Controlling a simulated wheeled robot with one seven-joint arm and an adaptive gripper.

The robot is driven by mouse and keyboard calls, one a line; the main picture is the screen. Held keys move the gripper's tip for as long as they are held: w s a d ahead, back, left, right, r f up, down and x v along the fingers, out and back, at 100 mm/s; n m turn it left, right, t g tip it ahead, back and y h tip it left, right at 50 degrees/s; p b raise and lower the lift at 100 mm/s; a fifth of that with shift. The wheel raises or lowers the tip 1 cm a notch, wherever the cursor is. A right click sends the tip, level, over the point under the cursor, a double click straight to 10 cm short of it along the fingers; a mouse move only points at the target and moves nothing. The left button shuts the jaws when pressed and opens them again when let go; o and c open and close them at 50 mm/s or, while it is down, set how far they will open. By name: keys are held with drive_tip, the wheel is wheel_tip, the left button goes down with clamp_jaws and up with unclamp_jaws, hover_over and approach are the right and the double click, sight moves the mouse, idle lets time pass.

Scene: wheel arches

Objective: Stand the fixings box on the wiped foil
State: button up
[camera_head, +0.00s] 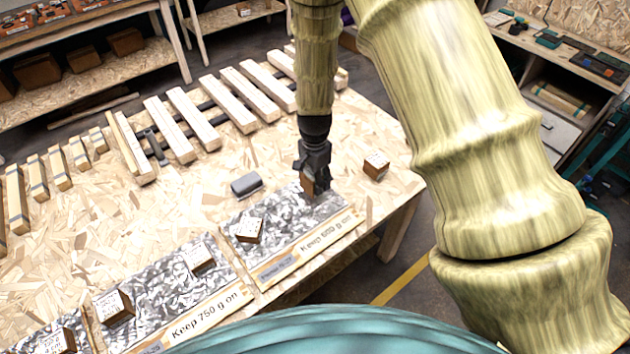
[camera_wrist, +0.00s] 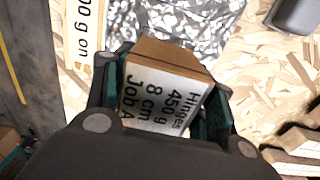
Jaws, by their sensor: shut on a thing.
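My gripper (camera_head: 312,172) is shut on a small brown box (camera_head: 307,184) with a white label. In the wrist view the held box (camera_wrist: 165,90) reads "Hinges 450 g 8 cm Job A". It is over the far right end of a crinkled silver foil (camera_head: 283,218); whether it touches the foil I cannot tell. The foil also shows beyond the box in the wrist view (camera_wrist: 190,22). Another labelled box (camera_head: 248,230) stands on this foil's left part. A second foil (camera_head: 160,283) lies to the left with labelled boxes (camera_head: 198,258) on it. No foil is visibly marked as wiped.
A labelled box (camera_head: 376,166) sits on bare board right of my gripper. A grey block (camera_head: 246,184) lies behind the foil. Strips reading "Keep ... g on" (camera_head: 325,236) edge the foils' front. Wooden slats (camera_head: 233,100) line the back. The table edge is close on the right.

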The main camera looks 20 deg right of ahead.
drive_tip(key=shift+w+d+r, duration=0.1)
drive_tip(key=shift+w+d, duration=0.05)
drive_tip(key=shift+w, duration=0.15)
drive_tip(key=shift+f+p, duration=0.2)
drive_tip(key=shift+p, duration=0.15)
drive_tip(key=shift+w+f+p, duration=0.1)
drive_tip(key=shift+f+p, duration=0.65)
drive_tip(key=shift+f, duration=0.9)
drive_tip(key=shift+f, duration=0.15)
drive_tip(key=o, duration=1.4)
drive_tip(key=shift+c, duration=0.2)
drive_tip(key=shift+r, duration=0.25)
drive_tip(key=shift+r+b, duration=2.15)
drive_tip(key=shift+r, duration=3.75)
